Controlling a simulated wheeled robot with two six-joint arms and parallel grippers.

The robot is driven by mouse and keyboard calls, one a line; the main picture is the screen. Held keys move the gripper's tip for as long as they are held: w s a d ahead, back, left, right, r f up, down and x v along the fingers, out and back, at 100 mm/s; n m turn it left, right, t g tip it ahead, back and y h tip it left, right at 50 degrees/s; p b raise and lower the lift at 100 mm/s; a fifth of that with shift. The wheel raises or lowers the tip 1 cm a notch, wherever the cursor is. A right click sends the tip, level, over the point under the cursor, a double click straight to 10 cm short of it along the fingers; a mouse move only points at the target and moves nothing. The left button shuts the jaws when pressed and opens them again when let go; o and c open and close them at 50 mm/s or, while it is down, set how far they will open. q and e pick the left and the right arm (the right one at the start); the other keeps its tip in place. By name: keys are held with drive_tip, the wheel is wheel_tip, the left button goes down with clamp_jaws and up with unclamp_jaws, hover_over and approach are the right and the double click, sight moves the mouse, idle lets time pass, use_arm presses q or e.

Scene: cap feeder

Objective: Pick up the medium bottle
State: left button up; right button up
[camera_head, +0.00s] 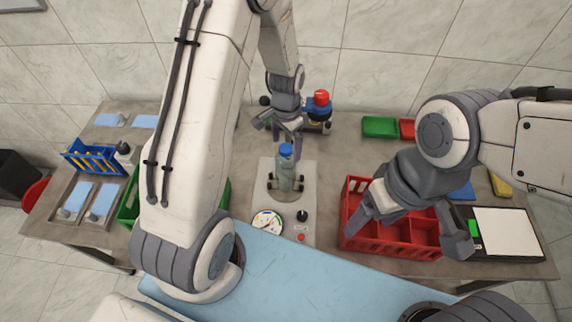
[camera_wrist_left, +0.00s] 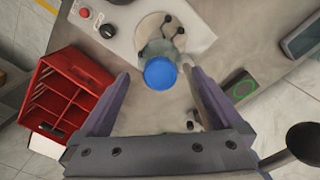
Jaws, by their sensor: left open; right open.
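The bottle (camera_head: 285,172) has a blue cap and a grey-green, see-through body. It stands upright on the round plate of the grey cap feeder (camera_head: 266,217), between small dark holders. My left gripper (camera_head: 284,138) is just behind and above the bottle, with its fingers apart. In the left wrist view the bottle's blue cap (camera_wrist_left: 160,73) lies between and beyond the open fingers of my left gripper (camera_wrist_left: 160,82), and I cannot see either finger touching it. My right gripper (camera_head: 412,232) is open and empty above the red crate (camera_head: 348,233).
The red crate has several compartments and stands right of the feeder. A scale (camera_head: 508,234) is at the far right. A blue rack (camera_head: 91,158) and a partly hidden green bin (camera_head: 128,205) are at the left. Green (camera_head: 380,127) and red trays stand at the back.

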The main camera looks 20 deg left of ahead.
sight(286, 158)
use_arm(q)
drive_tip(key=shift+f, duration=0.75)
drive_tip(key=shift+s+f+p, duration=0.1)
drive_tip(key=shift+f+p, duration=0.35)
drive_tip(key=shift+p, duration=0.15)
wheel_tip(286, 158, down, 3)
drive_tip(key=shift+a+f+p, duration=0.1)
drive_tip(key=shift+p, duration=0.8)
drive_tip(key=shift+f, duration=0.6)
clamp_jaws()
